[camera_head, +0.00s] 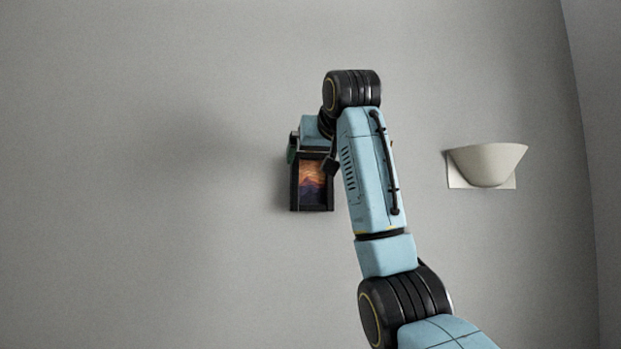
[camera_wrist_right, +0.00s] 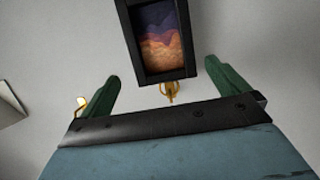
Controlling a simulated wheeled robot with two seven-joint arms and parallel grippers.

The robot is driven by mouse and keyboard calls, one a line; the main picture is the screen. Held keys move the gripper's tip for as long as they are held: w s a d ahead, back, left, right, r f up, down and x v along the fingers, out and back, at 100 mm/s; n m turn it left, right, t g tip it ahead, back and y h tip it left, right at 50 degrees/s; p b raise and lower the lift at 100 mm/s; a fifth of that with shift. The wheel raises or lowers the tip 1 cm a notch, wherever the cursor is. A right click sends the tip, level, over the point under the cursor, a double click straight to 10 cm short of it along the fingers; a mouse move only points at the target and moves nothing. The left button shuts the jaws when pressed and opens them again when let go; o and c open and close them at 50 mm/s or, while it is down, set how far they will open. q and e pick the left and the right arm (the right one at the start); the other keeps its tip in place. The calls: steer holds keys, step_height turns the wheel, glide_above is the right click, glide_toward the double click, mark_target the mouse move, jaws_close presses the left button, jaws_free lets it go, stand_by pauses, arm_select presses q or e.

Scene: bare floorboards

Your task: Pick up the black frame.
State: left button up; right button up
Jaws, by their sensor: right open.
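The black frame (camera_head: 312,184) holds a small picture of an orange and purple sunset. It is upright against the grey wall, near the middle of the head view. My right gripper (camera_head: 309,153) is at its top end, and my wrist hides that part. In the right wrist view the black frame (camera_wrist_right: 160,38) appears upside down, between the two green fingers of my right gripper (camera_wrist_right: 162,72). The fingers are apart, one on each side, with visible gaps to the frame. A gold hook (camera_wrist_right: 170,92) shows at the frame's end nearest the palm. My left gripper is not in view.
A cream bowl-shaped wall lamp (camera_head: 487,164) on a white plate is right of my right arm. A small gold piece (camera_wrist_right: 81,102) shows beside the left finger in the wrist view. The wall left of the frame is bare.

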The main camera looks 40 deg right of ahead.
mark_target(312, 167)
steer(key=shift+w+d+p, duration=0.35)
steer(key=shift+w+p, duration=0.3)
steer(key=shift+w, duration=0.1)
steer(key=p+x, duration=0.1)
steer(key=x, duration=0.2)
steer(key=shift+w+p, duration=0.35)
steer(key=shift+w, duration=0.1)
steer(key=shift+w+d, duration=0.15)
steer(key=shift+c, duration=0.4)
steer(key=c, duration=0.9)
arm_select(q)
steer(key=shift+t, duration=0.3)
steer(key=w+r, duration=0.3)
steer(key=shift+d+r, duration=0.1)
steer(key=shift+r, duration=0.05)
arm_select(e)
steer(key=shift+o, duration=0.2)
